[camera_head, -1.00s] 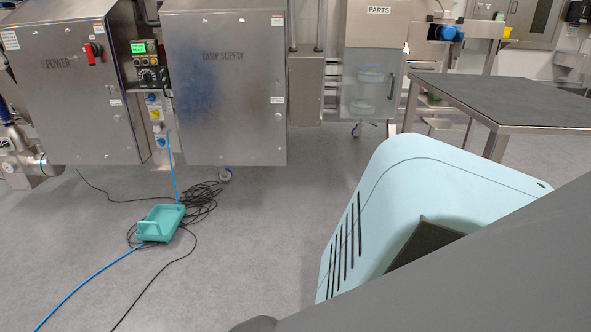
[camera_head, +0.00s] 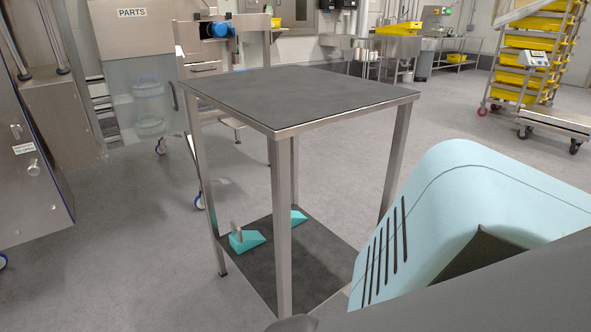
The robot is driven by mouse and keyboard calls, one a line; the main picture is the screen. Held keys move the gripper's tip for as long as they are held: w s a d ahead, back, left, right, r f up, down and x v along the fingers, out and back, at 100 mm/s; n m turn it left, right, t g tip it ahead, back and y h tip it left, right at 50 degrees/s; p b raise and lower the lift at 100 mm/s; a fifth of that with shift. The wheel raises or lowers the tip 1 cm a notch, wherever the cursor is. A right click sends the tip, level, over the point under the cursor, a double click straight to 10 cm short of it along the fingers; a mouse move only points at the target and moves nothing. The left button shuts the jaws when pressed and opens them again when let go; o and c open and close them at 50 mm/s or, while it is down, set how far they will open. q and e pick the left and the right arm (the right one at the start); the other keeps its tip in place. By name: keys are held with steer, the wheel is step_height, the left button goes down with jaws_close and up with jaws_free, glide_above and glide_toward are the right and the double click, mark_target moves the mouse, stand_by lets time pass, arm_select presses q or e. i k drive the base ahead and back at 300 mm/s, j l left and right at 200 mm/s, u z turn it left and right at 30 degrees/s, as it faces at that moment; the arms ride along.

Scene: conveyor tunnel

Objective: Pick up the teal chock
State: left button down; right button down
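A teal chock (camera_head: 247,240), wedge-shaped with a grey upright piece at its left end, lies on the low dark shelf (camera_head: 262,275) of a metal table. A second teal wedge (camera_head: 298,217) shows behind the front table leg. The leg hides the space between them, so I cannot tell whether they are joined. Neither of my grippers is in view; only part of my own body shows at the lower right, and the chock is untouched.
The table (camera_head: 290,97) has a dark, empty top and metal legs around the shelf. A steel cabinet (camera_head: 28,130) stands at left. A PARTS cabinet (camera_head: 135,60) is behind. A rack with yellow bins (camera_head: 520,78) is far right. Grey floor lies open left of the table.

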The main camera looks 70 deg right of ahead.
mark_target(241, 241)
steer(key=z, duration=1.7)
steer(key=i+j+u, duration=0.7)
steer(key=i, duration=0.3)
steer(key=i+j+z, duration=0.2)
steer(key=i+z, duration=0.2)
steer(key=i+j+z, duration=0.35)
steer(key=i, duration=0.2)
steer(key=i+j+z, duration=0.2)
steer(key=j, duration=0.2)
steer(key=j+u, duration=0.25)
steer(key=l+z, duration=0.15)
steer(key=l, duration=0.2)
